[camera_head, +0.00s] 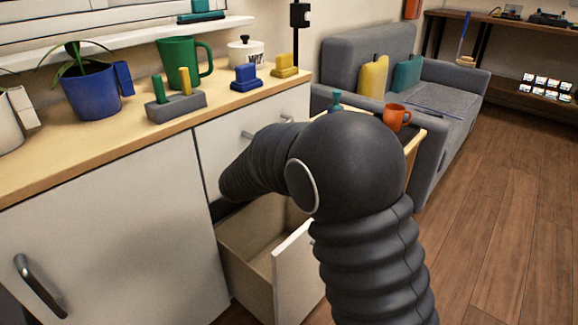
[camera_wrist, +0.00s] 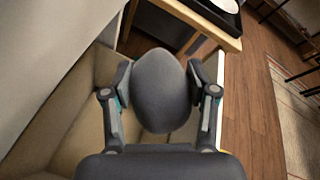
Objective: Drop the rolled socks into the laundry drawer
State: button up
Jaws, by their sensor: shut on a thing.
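The rolled socks (camera_wrist: 160,88) are a dark grey oval bundle in the wrist view. My gripper (camera_wrist: 159,96) is shut on them, one finger at each side. The laundry drawer (camera_head: 297,272) stands pulled open in the white cabinet, and its visible beige inside looks empty. In the wrist view the drawer's beige inside (camera_wrist: 77,104) lies below and around the socks; I cannot tell their exact height above its floor. In the head view my arm hides the gripper, the socks and part of the drawer.
The wooden counter (camera_head: 120,160) above holds a blue plant pot (camera_head: 92,93), a green mug (camera_head: 178,62) and several coloured blocks. A small side table with an orange mug (camera_head: 396,117) stands close to the right, before a grey sofa (camera_head: 345,52). The wood floor (camera_head: 500,200) is clear.

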jog(key=o, duration=1.2)
jog(key=v, duration=1.2)
